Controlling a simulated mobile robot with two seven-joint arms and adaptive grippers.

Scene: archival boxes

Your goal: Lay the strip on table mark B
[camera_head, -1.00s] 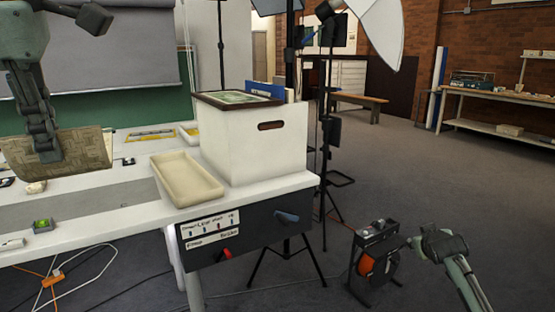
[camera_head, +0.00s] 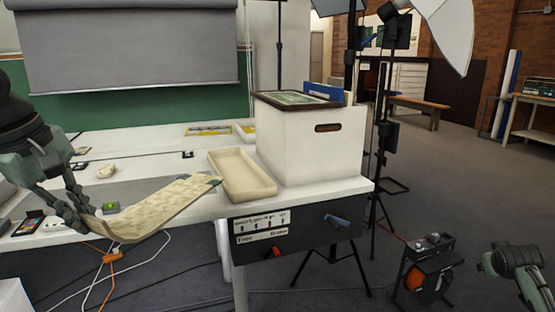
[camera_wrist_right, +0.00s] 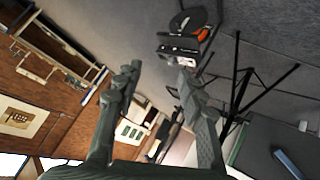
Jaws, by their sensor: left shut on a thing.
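My left gripper (camera_head: 84,222) is shut on one end of a tan patterned strip (camera_head: 158,206) at the left, near the table's front edge. The strip slopes up to the right, its far end beside the cream tray. Its lower edge shows past the table's front edge. Whether it touches the table (camera_head: 205,207) I cannot tell. I cannot make out a mark B. My right gripper (camera_wrist_right: 157,72) is open and empty in the right wrist view, away from the table. Part of that arm shows at the lower right of the head view.
A cream tray (camera_head: 243,174) stands beside a white archival box (camera_head: 310,147) with a framed picture (camera_head: 297,99) on top. Small items, including a green level (camera_head: 111,207), lie on the table's left. A cable reel (camera_head: 420,278) and light stands are on the floor at the right.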

